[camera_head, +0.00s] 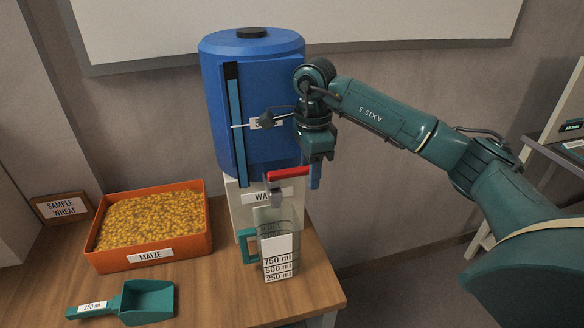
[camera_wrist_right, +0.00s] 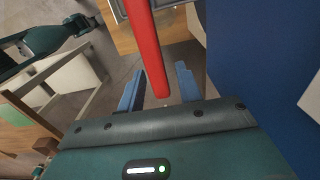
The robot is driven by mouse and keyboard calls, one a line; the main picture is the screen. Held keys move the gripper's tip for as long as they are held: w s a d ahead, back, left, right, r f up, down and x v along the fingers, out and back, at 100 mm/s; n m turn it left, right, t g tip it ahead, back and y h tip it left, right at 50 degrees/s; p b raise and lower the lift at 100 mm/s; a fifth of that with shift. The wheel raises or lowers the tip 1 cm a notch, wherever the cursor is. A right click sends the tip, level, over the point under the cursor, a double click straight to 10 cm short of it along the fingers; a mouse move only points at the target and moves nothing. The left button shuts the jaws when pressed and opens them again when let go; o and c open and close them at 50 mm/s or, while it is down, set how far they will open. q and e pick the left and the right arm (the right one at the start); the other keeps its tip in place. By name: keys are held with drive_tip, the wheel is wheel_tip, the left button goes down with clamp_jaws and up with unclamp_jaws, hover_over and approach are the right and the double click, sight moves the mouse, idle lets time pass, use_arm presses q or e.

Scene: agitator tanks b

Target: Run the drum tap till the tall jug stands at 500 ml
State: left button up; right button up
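The blue drum (camera_head: 252,75) stands on a white support with a partly covered label. Its tap (camera_head: 276,197) has a red lever (camera_head: 287,173) lying roughly level, pointing right. The tall clear jug (camera_head: 279,255), with a teal handle, stands upright below the tap. Its marks read 250, 500 and 750 ml; I cannot make out a water level or a stream. My right gripper (camera_head: 315,176) is at the lever's right end. In the right wrist view, its two blue fingers (camera_wrist_right: 160,88) are apart, with the red lever (camera_wrist_right: 147,50) reaching between them. My left gripper is not in view.
An orange tray of maize (camera_head: 152,254) and a teal 250 ml scoop (camera_head: 140,302) are on the wooden table (camera_head: 220,290), left of the jug. A "sample wheat" sign (camera_head: 62,207) stands at the far left. The table ends just right of the jug.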

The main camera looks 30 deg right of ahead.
drive_tip(key=c, duration=0.6)
drive_tip(key=o, duration=0.3)
drive_tip(key=shift+s+a, duration=0.55)
drive_tip(key=shift+s, duration=0.25)
drive_tip(key=shift+s+a, duration=0.5)
drive_tip(key=shift+s, duration=0.25)
drive_tip(key=shift+s+a, duration=0.55)
drive_tip(key=shift+s, duration=0.25)
drive_tip(key=shift+o, duration=0.2)
drive_tip(key=shift+w+r, duration=0.1)
drive_tip(key=shift+w, duration=0.05)
idle(4.4)
